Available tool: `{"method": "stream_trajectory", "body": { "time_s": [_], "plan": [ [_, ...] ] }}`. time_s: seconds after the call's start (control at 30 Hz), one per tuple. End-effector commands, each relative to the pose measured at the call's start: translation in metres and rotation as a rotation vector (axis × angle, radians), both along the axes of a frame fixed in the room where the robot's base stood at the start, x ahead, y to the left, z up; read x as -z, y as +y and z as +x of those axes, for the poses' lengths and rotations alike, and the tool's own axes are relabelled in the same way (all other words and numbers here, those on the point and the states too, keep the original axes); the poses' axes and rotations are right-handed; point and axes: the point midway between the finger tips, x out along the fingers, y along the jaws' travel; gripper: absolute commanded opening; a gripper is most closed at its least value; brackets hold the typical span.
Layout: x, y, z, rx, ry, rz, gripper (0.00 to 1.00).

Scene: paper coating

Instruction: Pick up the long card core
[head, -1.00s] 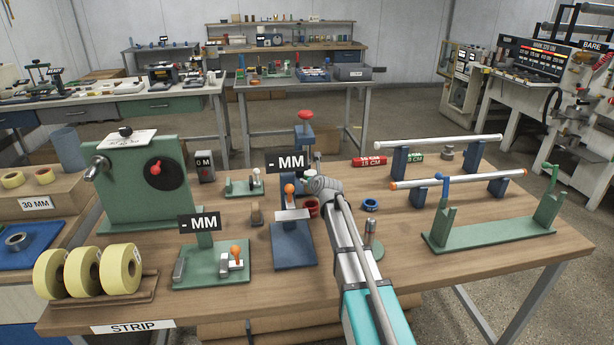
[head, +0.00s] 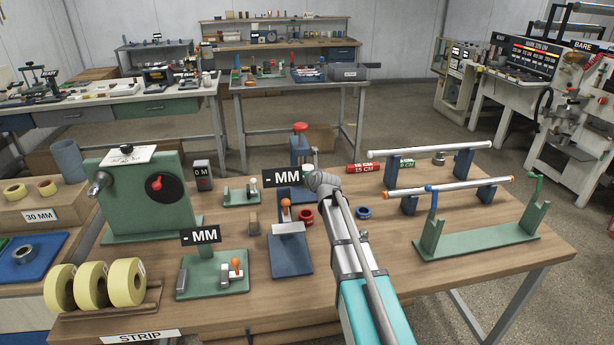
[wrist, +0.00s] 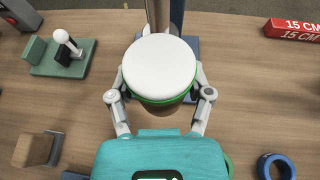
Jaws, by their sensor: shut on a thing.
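A cylinder with a white round end, a green rim and a brown side (wrist: 160,68) fills the middle of the wrist view. It looks like the card core seen end-on, so its length is hidden. My gripper (wrist: 160,92) is shut on it, one finger on each side. In the head view my gripper (head: 320,180) is above the middle of the bench, next to a "- MM" sign (head: 283,178). The held piece is not clear there, behind the sign and the wrist.
A blue-grey stand (head: 291,262) is near my gripper. A red ring (head: 306,218) and a blue ring (head: 363,212) lie nearby. White rods (head: 430,148) rest on blue posts at right, behind a green cradle (head: 480,250). Yellow rolls (head: 125,284) stand front left.

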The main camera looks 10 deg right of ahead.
Motion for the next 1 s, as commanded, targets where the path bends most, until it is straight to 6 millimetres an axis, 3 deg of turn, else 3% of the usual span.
{"method": "stream_trajectory", "body": {
  "time_s": [0.03,0.4,1.0],
  "plan": [
    [-0.013,0.000,0.000,0.000,0.000,0.000,0.20],
    [-0.050,0.000,0.000,0.000,0.000,0.000,0.20],
    [-0.063,-0.001,0.000,0.001,0.000,0.000,0.20]
  ]
}}
